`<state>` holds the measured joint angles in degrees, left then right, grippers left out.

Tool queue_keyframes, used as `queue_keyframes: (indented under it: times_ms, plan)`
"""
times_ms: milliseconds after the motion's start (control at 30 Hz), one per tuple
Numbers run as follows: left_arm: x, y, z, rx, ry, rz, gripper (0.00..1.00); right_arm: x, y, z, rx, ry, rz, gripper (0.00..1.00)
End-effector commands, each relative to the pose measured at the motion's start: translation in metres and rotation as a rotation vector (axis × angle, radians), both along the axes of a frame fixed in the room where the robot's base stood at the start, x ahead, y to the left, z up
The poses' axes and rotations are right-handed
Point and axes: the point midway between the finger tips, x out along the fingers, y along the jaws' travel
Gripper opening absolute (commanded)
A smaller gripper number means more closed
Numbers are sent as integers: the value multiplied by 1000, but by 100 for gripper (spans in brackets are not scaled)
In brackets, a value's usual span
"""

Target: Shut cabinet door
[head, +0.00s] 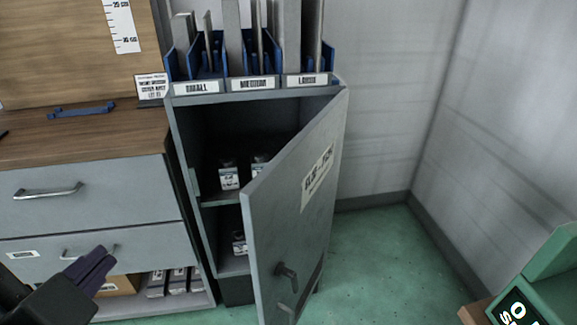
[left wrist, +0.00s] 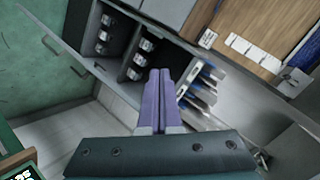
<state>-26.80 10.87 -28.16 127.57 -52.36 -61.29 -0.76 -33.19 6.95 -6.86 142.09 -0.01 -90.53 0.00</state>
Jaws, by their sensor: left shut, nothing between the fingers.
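My left gripper (head: 108,256) is shut and empty, with purple fingers, in front of the drawers left of the cabinet. It is apart from the door. My right gripper is out of view.
Blue racks (head: 250,75) of upright panels stand on the cabinet. A workbench with grey drawers (head: 85,200) is at the left. Green floor (head: 375,250) lies free right of the door, up to the wall. A green object (head: 545,275) is at the lower right.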

Motion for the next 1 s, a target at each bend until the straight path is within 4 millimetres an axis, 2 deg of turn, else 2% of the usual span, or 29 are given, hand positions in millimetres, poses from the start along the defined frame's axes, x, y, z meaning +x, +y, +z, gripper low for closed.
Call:
queue_keyframes:
  times_ms: [33,267,600,700,800,900,1000]
  plan:
    - [4,-5,-42,32,-26,-28,0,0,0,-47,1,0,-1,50]
    - [16,-33,-121,183,-149,-175,0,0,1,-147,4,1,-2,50]
    - [21,-90,-241,408,-330,-422,0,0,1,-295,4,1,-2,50]
    - [18,-108,-272,470,-380,-495,0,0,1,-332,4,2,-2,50]
    - [15,-123,-295,520,-419,-555,0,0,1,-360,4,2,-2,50]
    - [12,-134,-308,553,-445,-598,0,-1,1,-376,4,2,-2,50]
    - [10,-140,-313,573,-460,-620,0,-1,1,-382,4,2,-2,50]
